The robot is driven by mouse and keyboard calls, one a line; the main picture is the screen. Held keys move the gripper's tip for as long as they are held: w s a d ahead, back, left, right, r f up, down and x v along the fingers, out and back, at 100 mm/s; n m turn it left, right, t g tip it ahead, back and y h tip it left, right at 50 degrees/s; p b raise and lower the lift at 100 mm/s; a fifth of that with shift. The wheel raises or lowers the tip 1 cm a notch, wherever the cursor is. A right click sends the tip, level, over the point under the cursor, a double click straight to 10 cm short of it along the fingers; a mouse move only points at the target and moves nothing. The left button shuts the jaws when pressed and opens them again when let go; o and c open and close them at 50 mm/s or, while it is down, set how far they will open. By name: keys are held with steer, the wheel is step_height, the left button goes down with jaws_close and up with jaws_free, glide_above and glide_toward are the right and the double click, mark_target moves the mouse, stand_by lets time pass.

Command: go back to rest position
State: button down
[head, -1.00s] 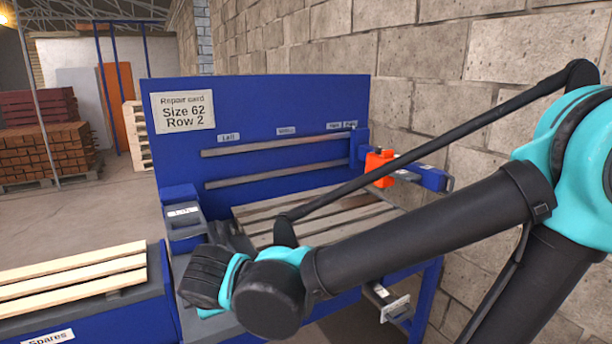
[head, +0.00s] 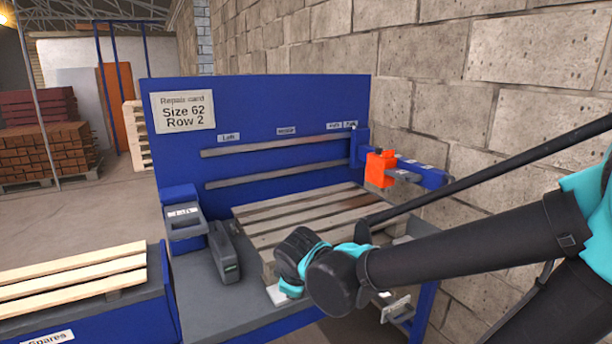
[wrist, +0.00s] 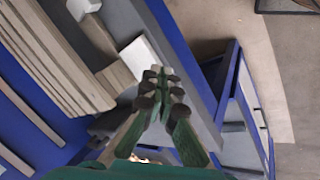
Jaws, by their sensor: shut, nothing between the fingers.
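My gripper (wrist: 160,85) shows in the wrist view with its green fingers together and nothing between them. It hangs over the front part of the blue workbench. In the head view my wrist and arm cover the gripper's fingertips. The slatted wooden pallet (head: 285,213) lies on the bench behind my wrist, and its near right part is hidden by my arm. Its slats also show at the left of the wrist view (wrist: 55,60).
A grey tool (head: 224,255) and a blue-grey holder (head: 183,217) stand left of the pallet. An orange block (head: 380,169) sits on a blue arm at the right. Spare boards (head: 70,280) lie at the left. A stone wall (head: 500,90) rises behind my arm.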

steer(key=s+d+f+m, duration=0.1)
steer(key=d+f+m, duration=0.1)
steer(key=d+m, duration=0.2)
steer(key=s+d+f+m+g, duration=0.1)
steer(key=d+f+m, duration=0.2)
steer(key=d, duration=0.8)
steer(key=s+d+f+m+h, duration=0.1)
steer(key=d+f+m, duration=0.1)
steer(key=d+m, duration=0.5)
steer(key=shift+s+d+f+g, duration=0.2)
steer(key=shift+s+f+g, duration=0.1)
steer(key=shift+g, duration=0.1)
